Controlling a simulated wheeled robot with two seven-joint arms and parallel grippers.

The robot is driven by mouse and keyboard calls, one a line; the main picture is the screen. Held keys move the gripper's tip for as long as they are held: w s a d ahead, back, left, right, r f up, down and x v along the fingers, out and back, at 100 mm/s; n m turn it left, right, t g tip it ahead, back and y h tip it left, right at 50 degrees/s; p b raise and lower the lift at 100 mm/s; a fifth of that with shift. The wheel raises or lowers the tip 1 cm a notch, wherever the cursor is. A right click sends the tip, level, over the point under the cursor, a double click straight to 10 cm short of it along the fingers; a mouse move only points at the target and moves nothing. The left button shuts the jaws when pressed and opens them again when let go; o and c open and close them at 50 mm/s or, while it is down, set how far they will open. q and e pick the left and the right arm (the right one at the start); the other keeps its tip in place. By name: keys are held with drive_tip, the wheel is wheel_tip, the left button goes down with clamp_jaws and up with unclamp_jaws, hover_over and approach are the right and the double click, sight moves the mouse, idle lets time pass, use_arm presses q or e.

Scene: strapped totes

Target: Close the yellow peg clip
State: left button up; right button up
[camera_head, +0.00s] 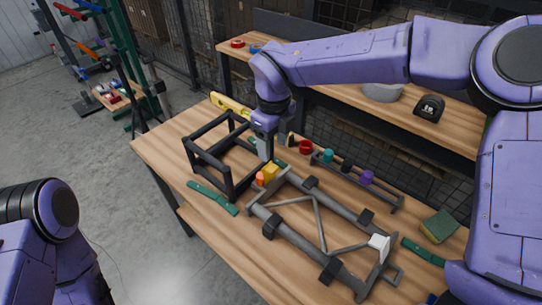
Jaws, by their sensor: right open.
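A yellow block-like piece (270,172), which looks like the yellow peg clip, sits at the left end of a grey tube frame (314,217) on the workbench. A small orange piece (260,179) is just left of it. My right gripper (265,154) points down directly above the yellow piece, with its fingers open. I cannot tell whether the fingers touch the yellow piece, or how far the clip is open. My left arm shows at the lower left, but its gripper is out of view.
A black cage frame (207,158) stands close on the left of my right gripper. Behind are a red cup (306,147) and a rack with coloured pegs (366,177). Green straps (212,197) lie on the workbench (163,146). A sponge (438,227) lies at right.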

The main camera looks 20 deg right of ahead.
sight(273, 169)
wheel_tip(273, 169, down, 7)
drive_tip(key=shift+f+p, duration=0.15)
drive_tip(key=shift+p, duration=0.3)
drive_tip(key=shift+s, duration=0.1)
